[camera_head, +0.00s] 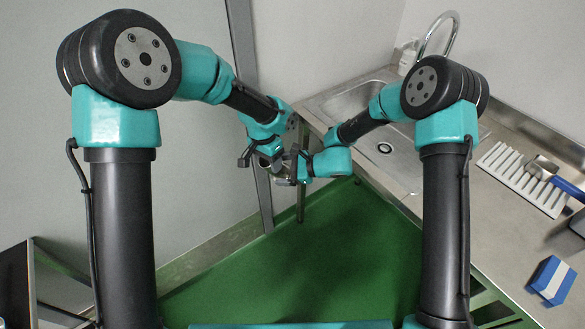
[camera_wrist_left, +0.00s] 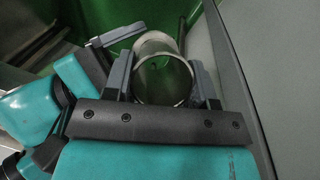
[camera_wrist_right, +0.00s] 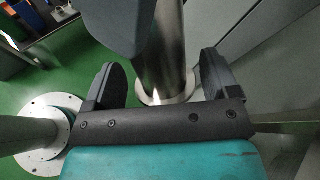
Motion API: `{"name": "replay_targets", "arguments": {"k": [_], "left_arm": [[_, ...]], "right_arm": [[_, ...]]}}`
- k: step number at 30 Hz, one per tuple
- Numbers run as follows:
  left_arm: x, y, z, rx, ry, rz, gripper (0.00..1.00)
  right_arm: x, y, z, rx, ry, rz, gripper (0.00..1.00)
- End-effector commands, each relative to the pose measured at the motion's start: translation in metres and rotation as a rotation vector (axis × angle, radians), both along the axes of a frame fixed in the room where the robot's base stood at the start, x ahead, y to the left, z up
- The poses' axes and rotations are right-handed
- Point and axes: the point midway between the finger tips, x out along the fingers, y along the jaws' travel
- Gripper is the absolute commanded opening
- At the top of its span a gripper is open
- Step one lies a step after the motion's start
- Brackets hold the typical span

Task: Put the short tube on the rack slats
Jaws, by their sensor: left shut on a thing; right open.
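The short tube (camera_head: 275,168) is a hollow, metallic cylinder, held up in the air between my two arms. My left gripper (camera_head: 268,159) is shut on it; in the left wrist view the tube's round open end (camera_wrist_left: 163,82) shows between the fingers. My right gripper (camera_head: 294,171) is open close beside the tube. In the right wrist view the shiny tube wall (camera_wrist_right: 160,60) stands between its spread fingers, with clear gaps at both sides. The rack slats (camera_head: 510,172) are white bars on the right counter.
A metal tool with a blue handle (camera_head: 567,187) lies across the rack's right part. A blue and white block (camera_head: 553,281) sits on the counter nearer me. A sink (camera_head: 385,148) with a tap is at the back. Green floor (camera_head: 320,250) lies below my grippers, and a grey wall is at left.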

Motion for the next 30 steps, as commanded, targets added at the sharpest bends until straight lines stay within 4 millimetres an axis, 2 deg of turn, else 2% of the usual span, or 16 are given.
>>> {"name": "replay_targets", "arguments": {"k": [10, 29, 30], "left_arm": [[0.0002, 0.0000, 0.0003, -0.001, -0.001, 0.000, 0.16], [0.0002, 0.0000, 0.0003, -0.001, -0.001, 0.000, 0.16], [0.0002, 0.0000, 0.0003, -0.001, -0.001, 0.000, 0.55]], "right_arm": [[0.0007, 0.0027, -0.0011, 0.000, 0.000, 0.000, 0.80], [0.0006, 0.0025, -0.0010, 0.000, 0.000, 0.000, 0.20], [0.0008, 0.0025, -0.0007, 0.000, -0.001, -0.001, 0.16]]}}
